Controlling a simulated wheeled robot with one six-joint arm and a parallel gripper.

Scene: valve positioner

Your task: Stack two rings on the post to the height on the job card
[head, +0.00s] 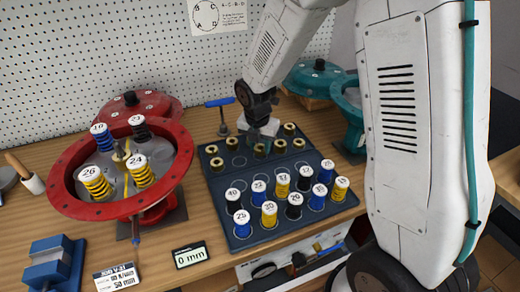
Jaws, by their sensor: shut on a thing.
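My gripper (259,138) is low over the back part of the dark blue tray (228,222), shut on a brass ring, with the grip mostly hidden by the gripper itself. Several other brass rings stand in the tray's back rows, one at the left (217,164) and one at the right (298,143). The job card (116,278) lies at the front left; it appears to read 80 N/mm and 50 mm. A small display (190,255) beside it reads 0 mm. A thin upright post (118,155) appears to stand in the middle of the open red housing (66,205); no ring is clearly visible on it.
Numbered blue, yellow and black springs (269,215) fill the tray's front. Springs labelled 10, 26 and 24 (141,172) and a dark one stand inside the red housing. A blue T-handled tool (221,116) stands behind the tray. A blue vise (52,265) is at the front left.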

